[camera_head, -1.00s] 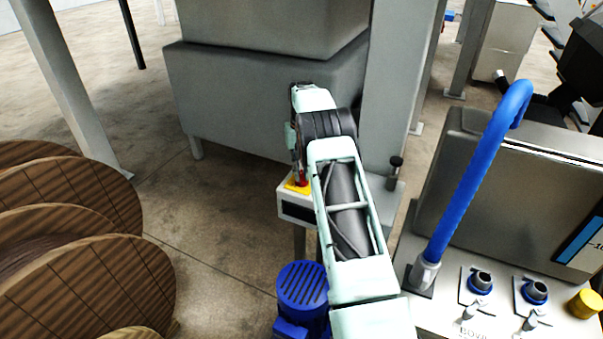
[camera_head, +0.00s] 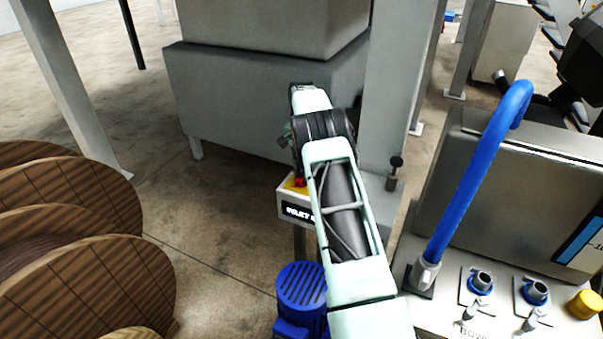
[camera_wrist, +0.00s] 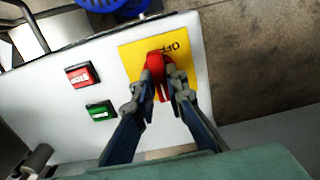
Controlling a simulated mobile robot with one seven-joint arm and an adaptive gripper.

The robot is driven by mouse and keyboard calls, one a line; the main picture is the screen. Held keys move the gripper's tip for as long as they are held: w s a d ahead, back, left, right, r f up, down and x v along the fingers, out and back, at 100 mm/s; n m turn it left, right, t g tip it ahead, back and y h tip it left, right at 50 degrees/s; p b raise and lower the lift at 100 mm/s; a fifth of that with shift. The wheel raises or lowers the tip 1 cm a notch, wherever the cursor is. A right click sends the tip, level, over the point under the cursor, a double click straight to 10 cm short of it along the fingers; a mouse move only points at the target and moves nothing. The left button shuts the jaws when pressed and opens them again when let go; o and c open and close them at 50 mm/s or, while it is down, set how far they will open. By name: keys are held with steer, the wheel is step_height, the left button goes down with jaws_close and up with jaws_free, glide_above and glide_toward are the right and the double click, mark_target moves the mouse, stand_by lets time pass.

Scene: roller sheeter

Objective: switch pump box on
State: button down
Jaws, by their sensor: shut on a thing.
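The pump box (camera_head: 297,213) is a pale box with a dark label on its front, standing partly behind my arm in the head view. In the wrist view its white panel (camera_wrist: 125,65) carries a yellow plate (camera_wrist: 187,55) with a red rotary knob (camera_wrist: 157,62). The letters "OFF" show in part on the plate. My gripper (camera_wrist: 160,85) is shut on the red knob, one finger on each side. In the head view the red knob (camera_head: 299,182) shows only as a small patch and my fingers are hard to make out.
A red STOP button (camera_wrist: 81,75) and a green button (camera_wrist: 101,110) sit beside the yellow plate. A blue motor (camera_head: 302,285) stands below the box. Wooden reels (camera_head: 90,285) are at left, and a machine with a blue pipe (camera_head: 480,165) is at right.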

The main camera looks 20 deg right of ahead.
stand_by(0.4)
steer(key=c, duration=1.9)
jaws_free()
steer(key=shift+c, duration=0.2)
step_height(320, 180, up, 12)
